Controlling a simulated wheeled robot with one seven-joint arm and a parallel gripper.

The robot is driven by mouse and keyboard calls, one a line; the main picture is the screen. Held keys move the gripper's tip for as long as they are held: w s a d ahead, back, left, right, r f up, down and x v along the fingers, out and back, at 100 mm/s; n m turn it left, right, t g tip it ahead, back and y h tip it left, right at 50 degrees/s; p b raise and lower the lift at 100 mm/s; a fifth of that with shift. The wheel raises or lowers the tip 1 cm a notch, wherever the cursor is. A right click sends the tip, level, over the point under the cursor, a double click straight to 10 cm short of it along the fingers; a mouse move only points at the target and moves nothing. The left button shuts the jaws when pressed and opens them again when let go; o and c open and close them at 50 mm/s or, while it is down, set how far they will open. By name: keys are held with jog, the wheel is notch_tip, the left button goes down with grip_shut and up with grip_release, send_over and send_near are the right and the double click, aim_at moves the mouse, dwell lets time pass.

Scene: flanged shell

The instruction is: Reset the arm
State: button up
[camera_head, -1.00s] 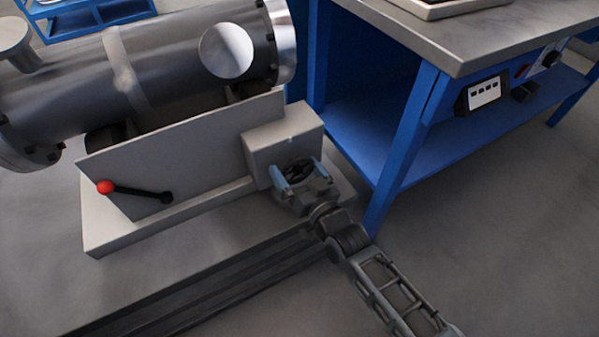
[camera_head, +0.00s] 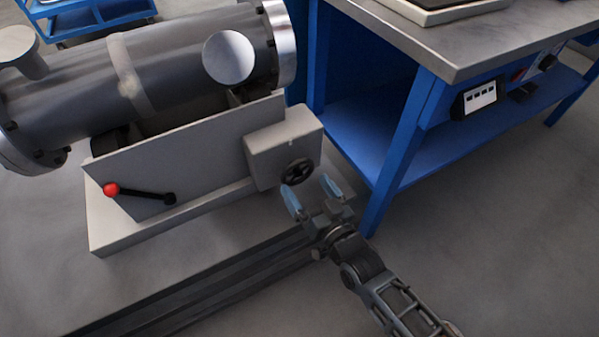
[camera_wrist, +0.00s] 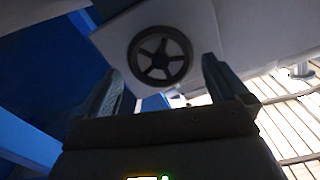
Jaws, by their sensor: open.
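My gripper (camera_head: 312,196) is open and empty, with its two blue-grey fingers spread apart. In the head view it is just below and to the right of a small black handwheel (camera_head: 298,172) on a grey box (camera_head: 284,146). In the wrist view the handwheel (camera_wrist: 160,55) shows beyond and between the fingertips of my gripper (camera_wrist: 161,80), with a visible gap and no contact.
A grey flanged shell (camera_head: 160,75) rests on a stand (camera_head: 185,160) with a red-knobbed lever (camera_head: 140,193). A blue-legged workbench (camera_head: 410,150) stands close on the right. A dark rail (camera_head: 200,285) runs along the floor. Bare floor lies at lower right.

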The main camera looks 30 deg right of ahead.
jog(key=shift+s, duration=0.7)
jog(key=s+r+n+g, duration=0.1)
jog(key=s+r, duration=0.3)
jog(key=s, duration=0.6)
jog(key=s+r+n+g, duration=0.1)
jog(key=s+r, duration=0.3)
jog(key=s, duration=0.5)
jog(key=s+r+n, duration=0.1)
jog(key=s+r, duration=0.3)
jog(key=s, duration=0.6)
jog(key=s+r+p, duration=0.2)
jog(key=r+p, duration=0.6)
jog(key=r, duration=0.4)
jog(key=s+r+g+p, duration=0.1)
jog(key=s+r+p, duration=0.1)
jog(key=r+p, duration=0.7)
notch_tip(320, 180, up, 3)
jog(key=shift+s+r+p, duration=0.1)
jog(key=shift+s+p, duration=0.15)
jog(key=shift+p, duration=0.05)
